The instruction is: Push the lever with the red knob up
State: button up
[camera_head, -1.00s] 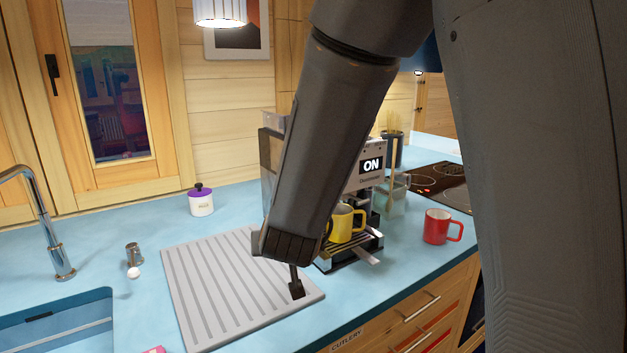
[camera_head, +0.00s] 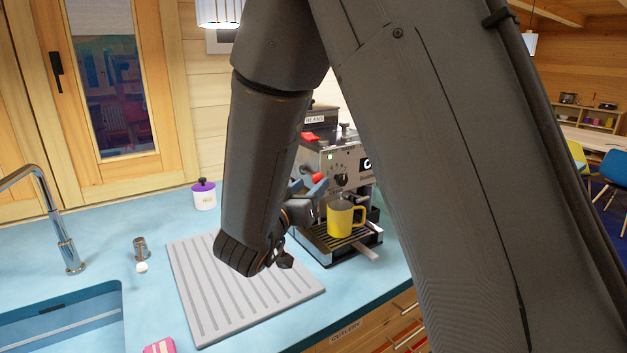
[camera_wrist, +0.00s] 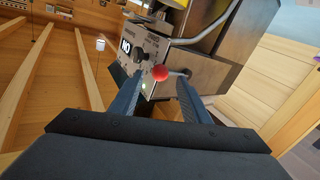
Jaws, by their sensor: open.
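The red knob (camera_head: 318,177) is on the front of the coffee machine (camera_head: 332,160), at its left side. In the wrist view the red knob (camera_wrist: 160,73) shows at the gap between my fingertips, with a short lever rod behind it running to the machine. My gripper (camera_head: 308,187) is open at the knob, one finger on each side in the wrist view (camera_wrist: 161,83). I cannot tell whether a finger touches the knob. My forearm hides the machine's left side in the head view.
A yellow mug (camera_head: 340,218) stands on the machine's drip tray, just below my gripper. A grey ridged drainboard (camera_head: 205,305) lies in front. A purple-lidded jar (camera_head: 204,194), a small metal cup (camera_head: 141,247) and the sink (camera_head: 60,320) are to the left.

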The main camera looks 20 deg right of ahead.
aim_at(318, 162)
jog(key=shift+p+x, duration=0.3)
jog(key=shift+x, duration=1.1)
grip_shut()
jog(key=shift+w+a+r+p, duration=0.15)
jog(key=shift+r+p, duration=1.1)
jog(key=shift+r, duration=0.35)
jog(key=shift+w+r, duration=0.2)
jog(key=shift+r, duration=0.2)
jog(key=shift+f, duration=0.1)
grip_release()
jog(key=shift+f, duration=0.1)
